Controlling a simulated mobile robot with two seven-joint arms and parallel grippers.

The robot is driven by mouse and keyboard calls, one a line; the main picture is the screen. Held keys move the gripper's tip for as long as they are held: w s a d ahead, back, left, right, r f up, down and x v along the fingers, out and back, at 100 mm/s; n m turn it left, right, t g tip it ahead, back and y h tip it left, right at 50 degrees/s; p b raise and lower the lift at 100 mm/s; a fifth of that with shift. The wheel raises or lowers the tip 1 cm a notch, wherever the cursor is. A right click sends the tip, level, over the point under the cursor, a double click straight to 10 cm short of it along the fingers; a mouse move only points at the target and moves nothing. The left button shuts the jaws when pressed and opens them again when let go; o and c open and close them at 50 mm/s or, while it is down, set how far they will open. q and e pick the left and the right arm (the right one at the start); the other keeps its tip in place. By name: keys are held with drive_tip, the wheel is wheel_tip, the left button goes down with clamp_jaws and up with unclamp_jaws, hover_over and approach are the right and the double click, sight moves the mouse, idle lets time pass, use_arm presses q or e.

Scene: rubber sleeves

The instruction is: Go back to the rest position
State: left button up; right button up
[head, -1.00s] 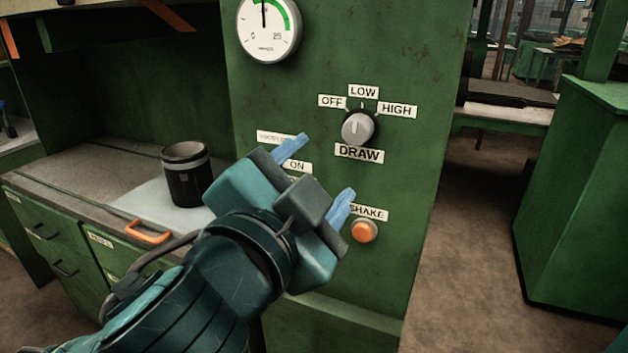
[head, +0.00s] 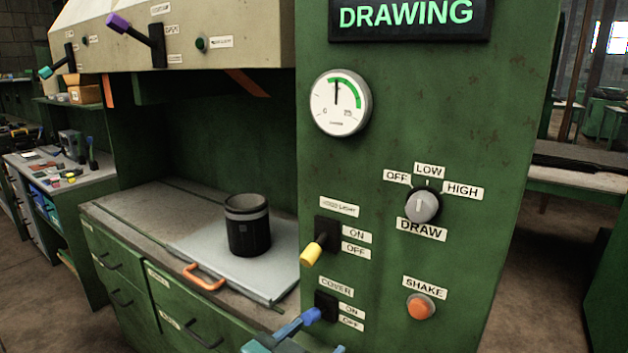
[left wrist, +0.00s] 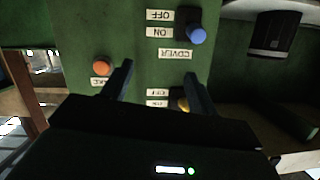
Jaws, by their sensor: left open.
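My left gripper (head: 320,337) is at the bottom edge of the head view, mostly cut off, with light-blue fingers beside the COVER switch. In the left wrist view its two dark fingers (left wrist: 158,72) are apart with nothing between them. The green control panel (head: 400,270) is in front of it. The COVER switch's blue knob (head: 312,315) shows close to a finger in the head view; whether they touch is unclear there. In the left wrist view this knob (left wrist: 196,35) stands clear of the fingers. My right gripper is in neither view.
The panel carries a yellow-tipped switch (head: 313,253), a grey DRAW knob (head: 422,206), an orange SHAKE button (head: 421,306) and a gauge (head: 340,103). A black canister (head: 247,225) stands on a pale plate (head: 205,247) with an orange handle (head: 204,277).

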use_arm(q)
drive_tip(key=s+a+f+n+g+y, duration=0.1)
drive_tip(key=s+a+f, duration=0.3)
drive_tip(key=f, duration=0.3)
drive_tip(key=s+a+f+n+y+p, duration=0.1)
drive_tip(key=s+a+f+n, duration=0.1)
drive_tip(key=s+a+f, duration=0.3)
drive_tip(key=s+a+f+n+g+y, duration=0.1)
drive_tip(key=s+a+f, duration=0.4)
drive_tip(key=f, duration=0.6)
drive_tip(key=shift+s+n+g+y+p, duration=0.25)
drive_tip(key=shift+n+g+y+p, duration=0.05)
drive_tip(key=shift+n+y, duration=0.3)
